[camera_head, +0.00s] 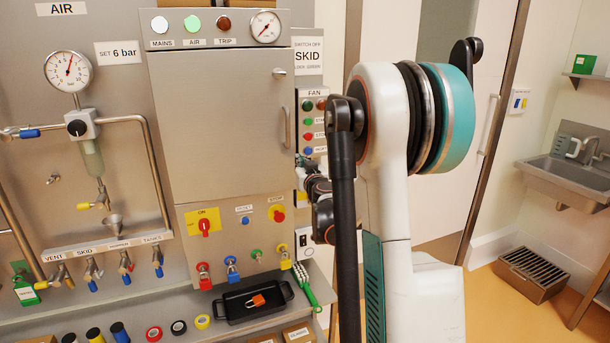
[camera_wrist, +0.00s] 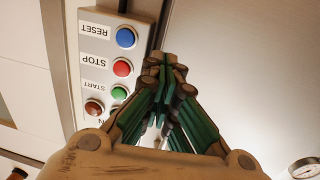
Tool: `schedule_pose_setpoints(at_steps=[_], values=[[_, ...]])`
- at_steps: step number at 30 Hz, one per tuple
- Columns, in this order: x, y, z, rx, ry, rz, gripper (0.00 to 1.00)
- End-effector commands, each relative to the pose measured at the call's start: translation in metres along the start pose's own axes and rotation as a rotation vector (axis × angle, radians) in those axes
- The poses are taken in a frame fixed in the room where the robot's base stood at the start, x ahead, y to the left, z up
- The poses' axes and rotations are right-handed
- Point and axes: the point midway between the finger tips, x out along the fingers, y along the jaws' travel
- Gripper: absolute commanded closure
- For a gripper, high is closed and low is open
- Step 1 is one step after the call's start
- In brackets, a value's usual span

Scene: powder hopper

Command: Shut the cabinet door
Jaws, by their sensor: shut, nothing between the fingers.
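The cabinet door (camera_head: 225,125) is a plain steel panel with a bar handle (camera_head: 287,125) near its right edge and a small latch (camera_head: 279,72) above it. It looks flush or nearly flush with the cabinet; I cannot tell whether a small gap remains. In the wrist view, a smooth metal surface (camera_wrist: 245,75), apparently the door, fills the right side. My gripper (camera_wrist: 165,70) is shut and empty, its green fingers together near that surface's edge; contact is unclear. In the head view my arm hides most of the gripper, beside the door's right edge.
The fan button panel (camera_head: 313,125) is right of the cabinet; its buttons show upside down in the wrist view (camera_wrist: 115,65). Below the door are a red knob (camera_head: 206,226) and a black tray (camera_head: 252,303) with an orange padlock. A pressure gauge (camera_head: 265,27) sits above.

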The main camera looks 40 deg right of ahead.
Motion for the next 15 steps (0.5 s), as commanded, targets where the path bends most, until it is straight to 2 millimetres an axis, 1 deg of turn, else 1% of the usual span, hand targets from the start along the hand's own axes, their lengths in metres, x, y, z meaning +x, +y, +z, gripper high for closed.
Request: schedule_pose_setpoints(at_steps=[1, 3, 6, 10, 15], values=[[0.008, 0.000, 0.003, 0.000, 0.000, -0.001, 1.00], [0.017, -0.001, 0.002, 0.000, 0.000, -0.001, 1.00], [0.026, 0.000, 0.002, 0.000, 0.000, -0.001, 1.00], [0.031, 0.000, 0.001, 0.000, 0.000, -0.001, 1.00], [0.032, 0.000, 0.000, -0.001, 0.000, -0.001, 1.00]])
